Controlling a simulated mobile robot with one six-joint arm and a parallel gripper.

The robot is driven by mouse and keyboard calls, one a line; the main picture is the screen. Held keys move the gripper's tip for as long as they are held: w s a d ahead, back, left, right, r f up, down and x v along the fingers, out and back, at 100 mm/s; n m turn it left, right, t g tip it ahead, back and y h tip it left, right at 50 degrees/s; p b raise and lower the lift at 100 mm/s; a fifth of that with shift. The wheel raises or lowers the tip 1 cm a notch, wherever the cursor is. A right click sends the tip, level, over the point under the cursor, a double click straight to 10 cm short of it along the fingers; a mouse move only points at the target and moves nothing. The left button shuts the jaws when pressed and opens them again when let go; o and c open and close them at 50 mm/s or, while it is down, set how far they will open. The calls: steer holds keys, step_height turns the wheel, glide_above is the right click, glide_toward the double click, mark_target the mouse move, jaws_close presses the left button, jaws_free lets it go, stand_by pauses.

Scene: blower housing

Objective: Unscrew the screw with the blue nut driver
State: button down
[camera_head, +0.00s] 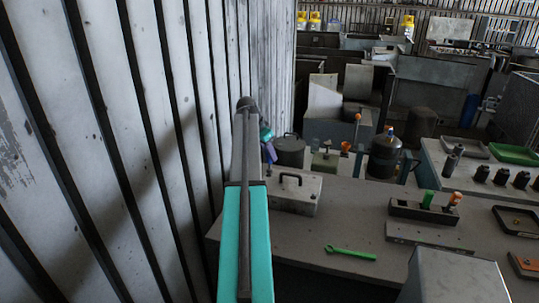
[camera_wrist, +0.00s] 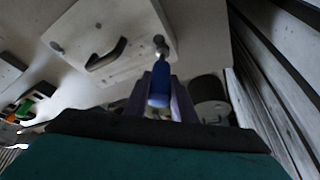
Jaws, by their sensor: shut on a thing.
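My gripper (camera_wrist: 160,98) is shut on the blue nut driver (camera_wrist: 159,82), whose metal shaft points away from me. The driver's tip overlaps the edge of the pale housing panel (camera_wrist: 135,60). I cannot tell whether it touches anything, and no screw shows clearly at the tip. The panel has a dark handle (camera_wrist: 106,55) and a round grey stud (camera_wrist: 57,46) near its far-left corner. In the head view my gripper (camera_head: 269,148) is beyond my arm, above and left of the pale housing (camera_head: 305,197); the driver is hard to make out there.
A ribbed metal wall (camera_head: 140,150) stands close on the left of my arm. On the bench (camera_head: 330,225) are a dark cylinder (camera_head: 289,151), a green wrench (camera_head: 350,252) and a holder (camera_head: 405,209) with green and orange handled tools. The bench around the wrench is clear.

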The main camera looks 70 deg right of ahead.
steer(key=shift+n, duration=0.4)
steer(key=c, duration=2.1)
jaws_free()
jaws_close()
steer(key=shift+r+p, duration=0.75)
steer(key=shift+r, duration=0.9)
steer(key=shift+r+p, duration=1.05)
steer(key=shift+r, duration=1.35)
